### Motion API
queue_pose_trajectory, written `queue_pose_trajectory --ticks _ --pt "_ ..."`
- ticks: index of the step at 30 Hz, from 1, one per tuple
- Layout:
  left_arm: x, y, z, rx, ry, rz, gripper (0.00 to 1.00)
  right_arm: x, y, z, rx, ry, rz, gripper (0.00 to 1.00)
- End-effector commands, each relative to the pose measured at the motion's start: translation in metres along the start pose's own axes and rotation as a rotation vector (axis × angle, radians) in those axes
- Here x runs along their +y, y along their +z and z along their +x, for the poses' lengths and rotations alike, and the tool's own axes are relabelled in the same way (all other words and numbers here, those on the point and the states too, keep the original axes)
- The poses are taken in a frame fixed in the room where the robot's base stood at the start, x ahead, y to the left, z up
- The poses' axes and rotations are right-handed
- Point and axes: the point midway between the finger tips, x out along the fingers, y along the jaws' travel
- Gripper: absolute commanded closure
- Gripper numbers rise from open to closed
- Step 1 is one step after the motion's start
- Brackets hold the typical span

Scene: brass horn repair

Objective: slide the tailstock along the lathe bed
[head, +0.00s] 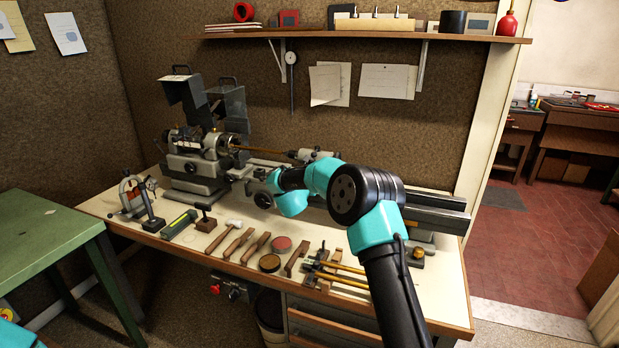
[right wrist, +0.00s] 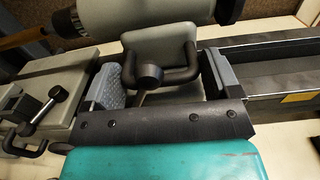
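The tailstock (head: 312,155) is a grey casting on the lathe bed (head: 425,200), right of the headstock (head: 205,150). My right arm covers part of it in the head view. In the right wrist view the tailstock (right wrist: 160,48) shows its barrel above and a black lever with a round knob in front. My right gripper (right wrist: 162,82) has one finger on each side of the lever and lower body. The fingers are wide apart and look open; contact with the tailstock cannot be made out. My left gripper is out of view.
A thin brass rod (head: 262,150) runs between headstock and tailstock. The carriage (right wrist: 45,95) with its handles lies left of my right gripper. Mallets, tins (head: 269,262) and files lie along the bench front. Bare bed rails (right wrist: 275,65) extend to the right.

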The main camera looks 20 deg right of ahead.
Motion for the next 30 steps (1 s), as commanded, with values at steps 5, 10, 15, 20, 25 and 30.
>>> queue_pose_trajectory --ticks 5,10,15,20,25,30 --pt "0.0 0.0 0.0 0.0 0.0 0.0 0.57 0.0 0.0 0.0 0.0 0.0 0.0 0.11" --pt "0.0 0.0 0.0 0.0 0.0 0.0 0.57 0.0 0.0 -0.001 0.0 0.0 0.0 0.11" --pt "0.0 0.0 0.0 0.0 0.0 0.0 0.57 0.0 0.0 -0.011 0.001 0.001 0.0 0.11" --pt "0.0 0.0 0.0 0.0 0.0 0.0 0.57 0.0 0.0 -0.032 0.001 0.003 -0.001 0.11" --pt "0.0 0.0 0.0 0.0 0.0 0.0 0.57 0.001 0.0 -0.065 0.001 0.003 -0.001 0.11" --pt "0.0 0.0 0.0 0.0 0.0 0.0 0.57 0.001 0.0 -0.097 0.001 0.003 0.0 0.11"
